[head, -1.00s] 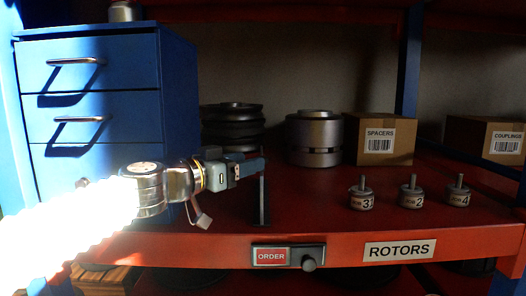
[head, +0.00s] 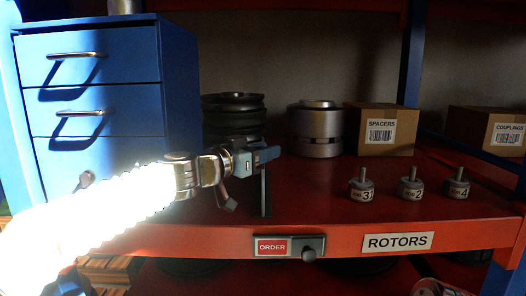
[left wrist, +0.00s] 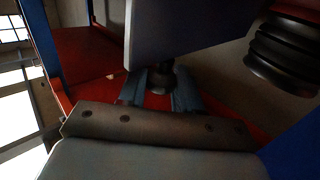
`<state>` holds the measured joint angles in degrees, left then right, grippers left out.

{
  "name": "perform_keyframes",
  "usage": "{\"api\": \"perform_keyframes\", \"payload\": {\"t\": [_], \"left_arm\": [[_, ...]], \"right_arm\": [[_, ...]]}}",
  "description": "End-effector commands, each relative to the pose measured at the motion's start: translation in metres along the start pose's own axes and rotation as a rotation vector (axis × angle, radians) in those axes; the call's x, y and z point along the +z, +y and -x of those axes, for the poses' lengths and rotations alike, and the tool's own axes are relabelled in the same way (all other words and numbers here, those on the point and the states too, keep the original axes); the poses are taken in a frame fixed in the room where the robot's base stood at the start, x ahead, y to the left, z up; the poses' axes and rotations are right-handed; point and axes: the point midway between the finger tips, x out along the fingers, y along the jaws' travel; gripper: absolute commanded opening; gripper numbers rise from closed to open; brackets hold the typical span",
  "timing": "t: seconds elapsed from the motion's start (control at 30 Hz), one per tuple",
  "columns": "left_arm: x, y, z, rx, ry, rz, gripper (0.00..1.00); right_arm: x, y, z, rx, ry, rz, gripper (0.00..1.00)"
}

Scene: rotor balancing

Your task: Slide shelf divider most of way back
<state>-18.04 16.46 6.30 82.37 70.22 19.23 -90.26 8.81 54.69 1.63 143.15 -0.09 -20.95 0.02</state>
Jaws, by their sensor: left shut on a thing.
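The shelf divider (head: 265,193) is a thin dark upright plate on the red shelf, seen nearly edge-on in the head view. Its foot is near the shelf's front edge. My left gripper (head: 266,155) reaches in from the left and is shut at the divider's upper part. In the left wrist view, a large grey panel (left wrist: 190,30), which looks like the divider, rises beyond the blue fingers (left wrist: 160,88). A dark knob-like piece (left wrist: 160,80) sits between the fingers. The grasp itself is partly hidden by the panel and gripper body.
Black stacked discs (head: 233,117) and a silver rotor (head: 314,130) stand behind the divider. Boxes labelled SPACERS (head: 381,130) and COUPLINGS (head: 488,137) stand right. Small rotors (head: 410,188) sit front right. A blue drawer cabinet (head: 95,110) stands left.

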Motion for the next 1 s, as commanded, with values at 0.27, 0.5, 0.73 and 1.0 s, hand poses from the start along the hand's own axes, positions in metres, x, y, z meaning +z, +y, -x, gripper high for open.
{"api": "perform_keyframes", "payload": {"t": [0.27, 0.5, 0.73, 1.0], "left_arm": [[-0.001, -0.003, 0.003, -0.003, 0.004, 0.000, 0.00], [0.002, -0.037, 0.037, -0.007, 0.009, -0.002, 0.00], [-0.003, -0.052, 0.053, -0.004, 0.006, -0.001, 0.00], [-0.004, -0.052, 0.053, -0.004, 0.006, -0.001, 0.38]], "right_arm": [[0.000, 0.001, -0.003, 0.001, 0.001, 0.000, 0.43], [-0.004, 0.017, -0.024, 0.011, 0.011, -0.010, 0.43], [-0.006, 0.023, -0.029, 0.016, 0.018, -0.015, 0.43], [-0.006, 0.022, -0.027, 0.016, 0.017, -0.014, 0.43]]}}
